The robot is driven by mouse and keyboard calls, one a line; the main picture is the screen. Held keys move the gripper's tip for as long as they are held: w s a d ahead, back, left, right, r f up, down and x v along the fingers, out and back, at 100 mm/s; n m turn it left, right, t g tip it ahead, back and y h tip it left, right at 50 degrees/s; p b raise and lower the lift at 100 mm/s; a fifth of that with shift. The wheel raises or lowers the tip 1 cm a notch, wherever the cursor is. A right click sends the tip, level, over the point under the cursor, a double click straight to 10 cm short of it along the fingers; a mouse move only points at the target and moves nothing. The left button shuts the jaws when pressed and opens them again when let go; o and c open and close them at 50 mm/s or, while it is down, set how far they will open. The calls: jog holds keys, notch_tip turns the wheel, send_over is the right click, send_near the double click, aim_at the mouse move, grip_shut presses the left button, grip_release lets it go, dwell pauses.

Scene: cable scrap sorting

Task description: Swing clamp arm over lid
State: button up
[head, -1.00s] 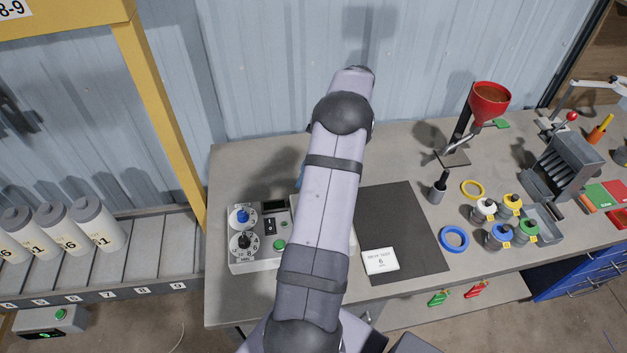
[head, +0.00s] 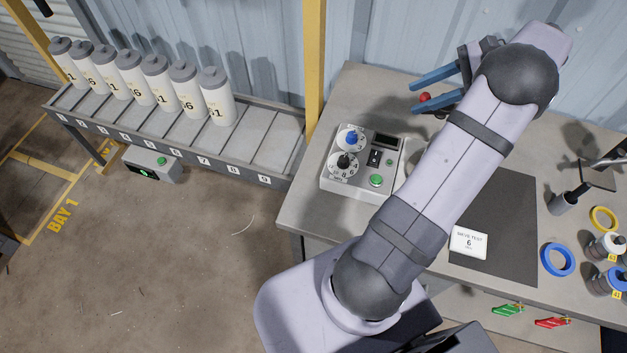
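My gripper (head: 414,99) has two blue fingers spread apart, pointing left above the back of the bench in the head view. A small red ball-shaped knob (head: 425,97) shows between the fingers. I cannot tell whether they touch it or what it is fixed to. A grey control box (head: 351,182) with a blue-knobbed dial, a black-knobbed dial, a small dark display and a green button stands on the bench, in front and left of the gripper. A pale rounded edge shows just right of the box, mostly behind my arm. No lid or clamp arm can be made out clearly.
A dark mat (head: 505,225) with a white card (head: 468,242) and a blue ring (head: 557,260) lie right of my arm.

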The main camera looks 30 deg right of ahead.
jog(key=w+d+m+t+h+b, duration=0.2)
jog(key=w+d+m+h+b, duration=0.1)
jog(key=d+m+h+b, duration=0.25)
jog(key=w+d+m+t+h+b, duration=0.1)
jog(key=w+d+m+h+b, duration=0.35)
jog(key=d+m, duration=0.25)
jog(key=s+r+y+b, duration=0.1)
jog(key=s+r+b, duration=0.1)
jog(key=s+r, duration=0.35)
jog(key=w+a+f+n+g+y, duration=0.25)
jog(key=a+f+n, duration=0.35)
jog(key=a, duration=0.5)
jog(key=w+a+f+n+g+y, duration=0.1)
jog(key=w+a+f+n, duration=0.4)
jog(key=a, duration=0.6)
jog(key=s+a+f+n+g, duration=0.2)
jog(key=s+a+f+n, duration=0.2)
jog(key=a+n, duration=0.3)
jog(key=s+a+f+n+g, duration=0.2)
jog(key=s+a+f+n, duration=0.2)
jog(key=a+f+n, duration=0.3)
jog(key=shift+s+a+f+n, duration=0.2)
jog(key=shift+a+f+n, duration=0.15)
jog(key=shift+a, duration=1.6)
jog(key=shift+h, duration=0.25)
jog(key=shift+c, duration=0.4)
